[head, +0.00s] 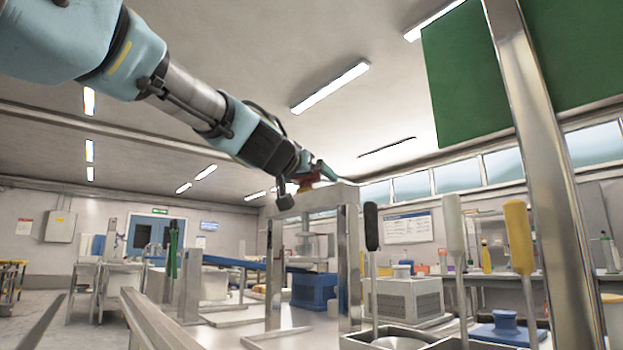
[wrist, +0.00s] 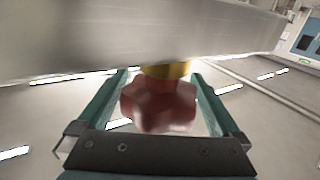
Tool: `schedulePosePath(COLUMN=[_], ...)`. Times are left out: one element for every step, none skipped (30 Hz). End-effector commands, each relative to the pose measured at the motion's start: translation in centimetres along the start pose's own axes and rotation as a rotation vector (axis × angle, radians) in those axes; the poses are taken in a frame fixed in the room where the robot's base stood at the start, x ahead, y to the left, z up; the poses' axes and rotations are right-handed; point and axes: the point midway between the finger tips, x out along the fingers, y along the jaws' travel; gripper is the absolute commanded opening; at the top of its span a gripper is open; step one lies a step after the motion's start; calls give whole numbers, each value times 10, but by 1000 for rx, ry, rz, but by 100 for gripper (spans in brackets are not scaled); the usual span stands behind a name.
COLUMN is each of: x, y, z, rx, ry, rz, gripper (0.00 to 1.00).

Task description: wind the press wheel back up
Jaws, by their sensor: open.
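The red, lobed press wheel (wrist: 160,104) has a yellow collar (wrist: 166,70) and sits at the metal crossbar of the press frame (wrist: 130,42). In the head view the wheel (head: 307,184) shows as a small red patch on top of the crossbar (head: 325,197). My gripper (head: 322,171) is at the wheel, its green fingers spread. In the wrist view my gripper (wrist: 160,76) is open with one finger on each side of the wheel, and gaps show beside it. Below the crossbar hangs the press's round pressing part (head: 312,244), above a blue block (head: 314,289).
Tall tools with a black handle (head: 371,227), a white handle (head: 453,226) and a yellow handle (head: 519,237) stand right of the press. A metal post (head: 545,150) rises at the right. A grey vented box (head: 405,299) stands behind the tools.

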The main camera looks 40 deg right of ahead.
Motion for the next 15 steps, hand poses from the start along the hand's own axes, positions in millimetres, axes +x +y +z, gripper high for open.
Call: schedulePosePath(x=[0,-1,-3,-5,-7,-11,-16,-20,-27,-33,-39,-47,-54,-60,-68], y=[0,0,0,0,1,1,1,1,0,1,1,2,1,2,2], z=[0,0,0,0,1,2,2,3,3,4,4,4,4,4,3], rx=[0,1,1,2,3,4,4,4,4,5,5,4,3,3,3], ry=[1,1,1,2,2,3,4,4,5,5,4,4,4,5,4], rz=[0,0,0,0,0,0,-1,-1,-2,-1,-1,0,0,0,0], gripper=[100,100,100,100,100,100,100,100,100,100,100,100,100,100,100])
